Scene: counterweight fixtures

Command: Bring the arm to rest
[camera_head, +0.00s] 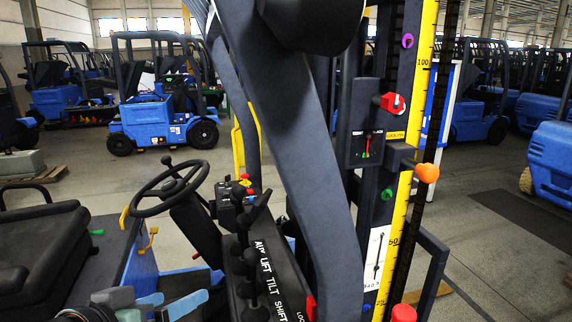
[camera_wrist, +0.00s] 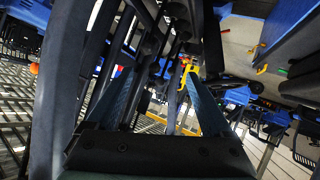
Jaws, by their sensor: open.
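My gripper (camera_wrist: 162,76) shows in the wrist view, its two long blue-grey fingers standing apart with nothing held between them. Black levers and a yellow part show beyond the fingers, and I cannot tell how far away they are.
A steering wheel (camera_head: 170,188), a black seat (camera_head: 38,250) and a lever console (camera_head: 262,270) crowd the left and middle. A mast with a yellow scale (camera_head: 398,225) and an orange knob (camera_head: 427,173) stands right. Blue forklifts (camera_head: 160,110) stand behind; grey floor (camera_head: 480,240) is open at right.

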